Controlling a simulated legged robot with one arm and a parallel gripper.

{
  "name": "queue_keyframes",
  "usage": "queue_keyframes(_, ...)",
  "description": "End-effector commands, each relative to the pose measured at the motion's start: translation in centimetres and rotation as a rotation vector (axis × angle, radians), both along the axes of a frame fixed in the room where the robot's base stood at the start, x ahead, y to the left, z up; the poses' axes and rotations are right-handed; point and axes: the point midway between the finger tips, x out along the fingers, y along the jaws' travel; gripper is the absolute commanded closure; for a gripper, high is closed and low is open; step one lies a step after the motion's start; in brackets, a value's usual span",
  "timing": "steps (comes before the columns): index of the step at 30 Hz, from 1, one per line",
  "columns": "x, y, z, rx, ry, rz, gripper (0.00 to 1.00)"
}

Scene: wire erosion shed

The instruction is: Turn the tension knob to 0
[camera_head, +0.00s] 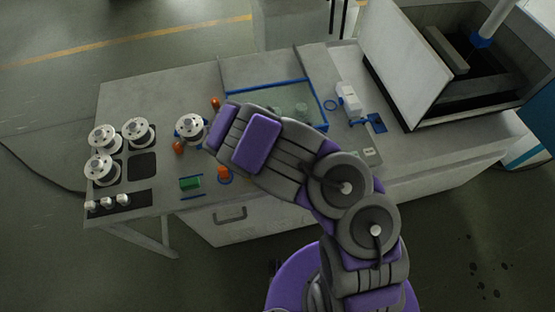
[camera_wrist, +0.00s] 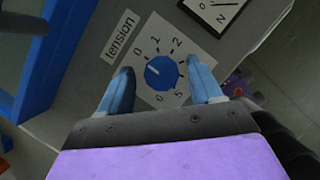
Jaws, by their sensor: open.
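The tension knob (camera_wrist: 161,73) is a round blue knob on a white dial plate (camera_wrist: 154,47) with printed numbers, in the wrist view. The label "tension" (camera_wrist: 120,37) is beside the plate. A small pale mark shows on the knob's upper left, toward the 0 and 1 side; its exact reading is too small to tell. My gripper (camera_wrist: 160,66) is open, with one blue finger on each side of the knob. I cannot tell whether either finger touches it. In the head view the knob is not visible, and my arm covers part of the bench.
A gauge marked N (camera_wrist: 214,10) is beside the dial plate. In the head view, several spools stand on the bench (camera_head: 165,87) at left, one spool (camera_head: 190,126) nearer my arm. An orange knob (camera_head: 224,174) and a green block (camera_head: 190,183) sit in front. An open machine tank (camera_head: 470,95) is at right.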

Motion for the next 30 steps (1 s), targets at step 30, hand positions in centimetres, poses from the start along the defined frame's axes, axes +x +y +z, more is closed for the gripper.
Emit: queue_keyframes(30, -5.2, 3.3, 14.6, 0.002, 0.000, 0.002, 0.35)
